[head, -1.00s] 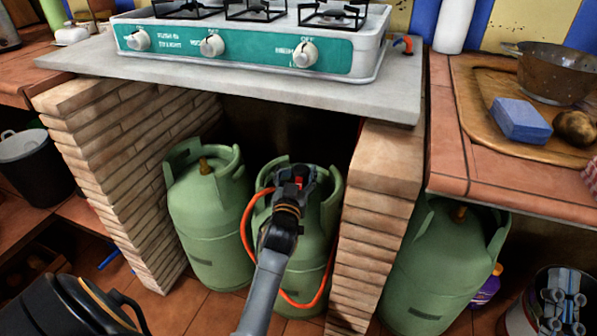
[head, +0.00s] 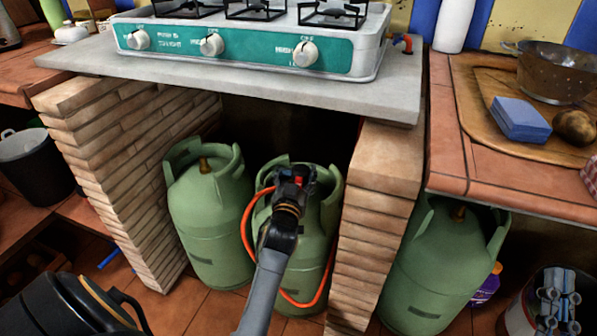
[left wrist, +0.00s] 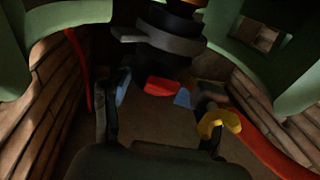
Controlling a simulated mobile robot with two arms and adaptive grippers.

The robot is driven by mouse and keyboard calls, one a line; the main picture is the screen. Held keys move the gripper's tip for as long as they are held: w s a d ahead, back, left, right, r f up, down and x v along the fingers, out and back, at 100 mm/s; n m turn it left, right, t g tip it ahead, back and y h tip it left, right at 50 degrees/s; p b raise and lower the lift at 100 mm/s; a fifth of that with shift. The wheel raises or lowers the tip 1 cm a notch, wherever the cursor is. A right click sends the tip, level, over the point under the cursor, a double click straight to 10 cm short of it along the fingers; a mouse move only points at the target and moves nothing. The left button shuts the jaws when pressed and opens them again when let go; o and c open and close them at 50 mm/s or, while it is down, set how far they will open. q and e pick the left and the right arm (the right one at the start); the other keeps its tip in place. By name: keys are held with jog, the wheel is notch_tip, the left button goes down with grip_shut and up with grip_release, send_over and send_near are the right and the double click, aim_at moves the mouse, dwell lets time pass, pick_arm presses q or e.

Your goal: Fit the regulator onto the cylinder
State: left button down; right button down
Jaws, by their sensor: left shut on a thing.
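My left gripper (head: 293,178) is shut on the regulator, over the top of the green cylinder (head: 312,240) in the brick bay. In the head view the gripper mostly hides the regulator; a red part (head: 298,182) and an orange hose (head: 247,222) show. In the left wrist view, a red and a blue piece (left wrist: 182,97) lie between the fingers (left wrist: 165,100), below a dark round body with a grey flange (left wrist: 158,43). The green collar (left wrist: 285,85) surrounds them. The cylinder's valve is hidden in the head view, so I cannot tell whether the regulator touches it. My right gripper is out of view.
A second green cylinder (head: 208,228) with a brass valve stands left in the bay. Brick pillars (head: 374,205) flank the bay under the grey slab (head: 235,85) with the stove (head: 250,45). A third cylinder (head: 435,270) stands right of the pillar.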

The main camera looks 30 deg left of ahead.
jog(key=shift+w+f+g, duration=0.25)
jog(key=shift+f+g, duration=0.05)
jog(key=shift+f, duration=0.15)
dwell(0.5)
pick_arm(q)
jog(key=shift+c, duration=1.3)
grip_release()
jog(key=shift+o, duration=0.3)
jog(key=shift+f, duration=0.1)
notch_tip(320, 180, up, 10)
jog(key=shift+r, duration=0.1)
